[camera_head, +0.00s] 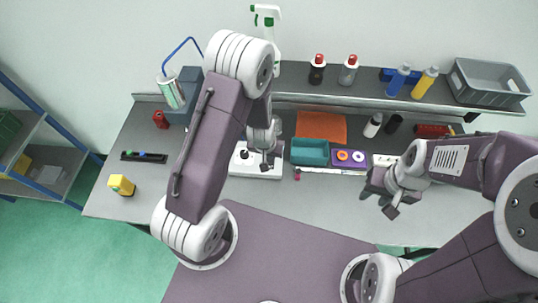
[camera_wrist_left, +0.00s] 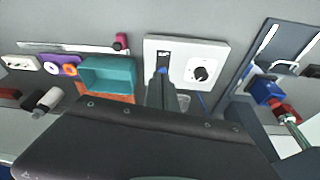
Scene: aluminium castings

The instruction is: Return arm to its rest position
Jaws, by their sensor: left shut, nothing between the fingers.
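My left arm reaches up in the head view and its wrist hangs over the back part of the grey table. My left gripper (camera_head: 268,164) is shut and empty, over the white box with a black knob (camera_head: 242,158). In the left wrist view the shut fingers (camera_wrist_left: 162,72) show in front of the white box (camera_wrist_left: 215,52); I cannot tell whether they touch it. My right gripper (camera_head: 380,203) hangs over the right part of the table, its fingers apart and nothing visible between them.
A teal bin (camera_head: 310,152), an orange mat (camera_head: 320,126) and a purple block with rings (camera_head: 348,158) lie right of the white box. A yellow item (camera_head: 121,185) stands at the left. A shelf with bottles (camera_head: 318,69) and a grey crate (camera_head: 487,82) runs behind.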

